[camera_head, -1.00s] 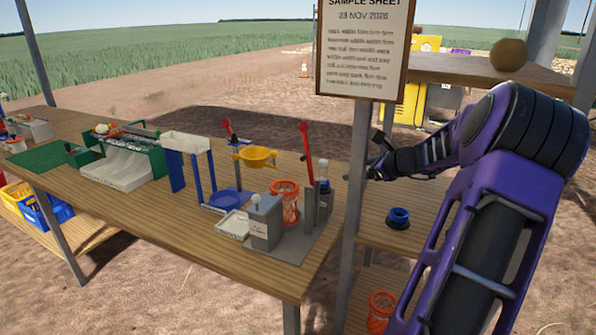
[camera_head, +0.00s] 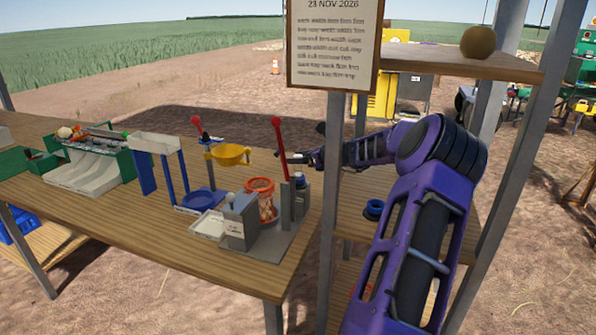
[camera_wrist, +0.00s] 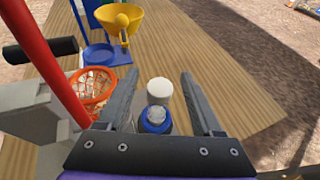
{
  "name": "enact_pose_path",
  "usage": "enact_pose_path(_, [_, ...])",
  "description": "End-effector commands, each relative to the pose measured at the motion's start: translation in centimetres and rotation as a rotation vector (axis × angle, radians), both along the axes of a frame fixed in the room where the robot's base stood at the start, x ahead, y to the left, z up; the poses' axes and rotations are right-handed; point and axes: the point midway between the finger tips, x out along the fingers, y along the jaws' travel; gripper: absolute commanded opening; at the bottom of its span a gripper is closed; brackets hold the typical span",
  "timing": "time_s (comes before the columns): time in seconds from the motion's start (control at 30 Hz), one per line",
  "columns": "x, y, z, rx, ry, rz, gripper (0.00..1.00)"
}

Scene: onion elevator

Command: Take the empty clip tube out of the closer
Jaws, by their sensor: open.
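The closer (camera_head: 286,200) is a grey device with a red lever at the right end of the table. In the wrist view its red lever (camera_wrist: 48,65) rises at the left. A tube with a white top (camera_wrist: 158,91), a clear section and a blue collar (camera_wrist: 155,127) stands at the closer, seemingly the clip tube; its blue collar also shows in the head view (camera_head: 300,177). Whether it is empty I cannot tell. My gripper (camera_wrist: 160,74) is open, its fingers on either side of the tube with gaps visible. In the head view my gripper (camera_head: 306,157) is above the closer.
An orange net basket (camera_head: 261,199) stands left of the lever, beside a grey box (camera_head: 239,221). A yellow funnel (camera_head: 230,154) stands over a blue dish (camera_head: 204,199). A post (camera_head: 330,200) is close to my arm. A blue ring (camera_head: 374,207) lies on the shelf.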

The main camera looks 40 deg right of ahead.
Motion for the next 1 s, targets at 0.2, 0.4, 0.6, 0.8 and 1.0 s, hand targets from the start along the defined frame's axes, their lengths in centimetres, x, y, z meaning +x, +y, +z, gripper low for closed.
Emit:
enact_pose_path(0.2, [2.1,0.2,-0.8,0.0,0.001,0.0,0.67])
enact_pose_path(0.4, [2.1,0.2,-0.8,0.0,0.001,-0.001,0.67])
enact_pose_path(0.6, [2.1,0.2,-0.8,0.0,0.001,0.0,0.35])
enact_pose_path(0.8, [2.1,0.2,-0.8,0.0,0.001,0.0,0.0])
enact_pose_path(1.0, [2.1,0.2,-0.8,-0.001,0.001,0.0,0.0])
